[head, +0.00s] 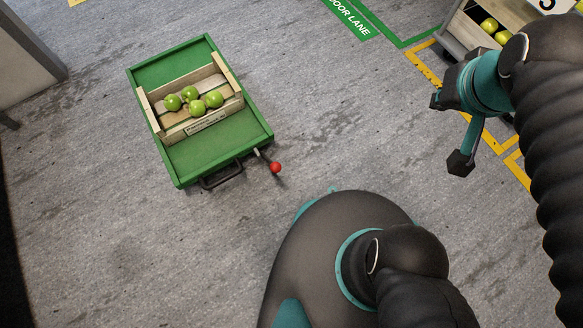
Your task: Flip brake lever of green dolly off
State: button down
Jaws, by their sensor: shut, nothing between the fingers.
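The green dolly (222,148) stands on the grey floor at the left of the head view. Its brake lever (275,168) is a thin rod with a red ball knob, sticking out from the dolly's near right corner and pointing down and right in the picture. A black loop handle (221,177) sits beside it on the near edge. My gripper (461,163) is shut and empty at the upper right, well to the right of the lever and not touching it.
A wooden crate (151,112) with several green apples rests on the dolly. Another wooden crate (470,32) with apples stands at the top right, by yellow floor lines. A green floor marking (348,17) is at the top. Bare floor lies between dolly and gripper.

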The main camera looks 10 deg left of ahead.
aim_at(275, 166)
jog(key=k, duration=0.9)
jog(key=u, duration=0.85)
